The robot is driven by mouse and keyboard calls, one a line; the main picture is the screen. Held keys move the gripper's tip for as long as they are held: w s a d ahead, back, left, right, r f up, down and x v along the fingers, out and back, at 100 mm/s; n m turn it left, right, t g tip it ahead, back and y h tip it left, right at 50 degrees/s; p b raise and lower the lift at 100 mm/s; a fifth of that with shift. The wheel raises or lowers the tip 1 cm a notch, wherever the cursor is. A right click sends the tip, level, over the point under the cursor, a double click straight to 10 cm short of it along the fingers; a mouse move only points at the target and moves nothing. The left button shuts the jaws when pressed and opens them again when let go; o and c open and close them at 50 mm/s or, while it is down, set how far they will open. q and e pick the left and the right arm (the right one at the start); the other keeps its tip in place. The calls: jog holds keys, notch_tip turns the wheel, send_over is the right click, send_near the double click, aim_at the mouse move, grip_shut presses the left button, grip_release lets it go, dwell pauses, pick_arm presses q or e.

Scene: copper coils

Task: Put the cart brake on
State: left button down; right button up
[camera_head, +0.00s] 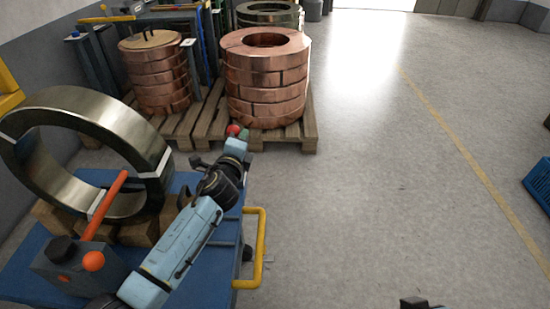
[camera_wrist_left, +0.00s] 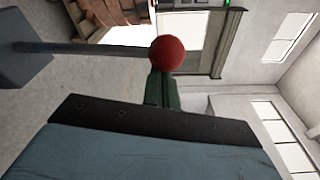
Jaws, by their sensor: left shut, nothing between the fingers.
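The blue cart (camera_head: 215,285) stands at the lower left with a yellow handle (camera_head: 262,250) on its right side. A red ball knob (camera_head: 233,130) shows just beyond my left gripper (camera_head: 244,135). In the left wrist view the red knob (camera_wrist_left: 166,54) ends a grey rod (camera_wrist_left: 90,48) that comes from a dark box (camera_wrist_left: 22,48). My left gripper's green fingers (camera_wrist_left: 162,88) are shut and empty, with their tips close beside the knob; whether they touch it I cannot tell. My right gripper's fingers do not show.
A large metal ring (camera_head: 30,165) stands on wooden blocks (camera_head: 140,233) on the cart, beside a dark box (camera_head: 75,268) with an orange lever (camera_head: 108,205). Copper coils (camera_head: 265,75) sit on a pallet (camera_head: 300,140) ahead. The floor to the right is clear up to a blue crate (camera_head: 540,182).

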pick_arm(q)
jog(key=shift+a+r+n, duration=0.2)
jog(key=shift+a+n, duration=0.6)
jog(key=shift+a, duration=0.35)
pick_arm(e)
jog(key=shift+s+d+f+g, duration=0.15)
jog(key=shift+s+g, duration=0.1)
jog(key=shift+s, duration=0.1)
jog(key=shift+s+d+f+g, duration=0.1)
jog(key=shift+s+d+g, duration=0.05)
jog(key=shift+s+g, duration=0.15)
pick_arm(q)
jog(key=shift+a, duration=0.15)
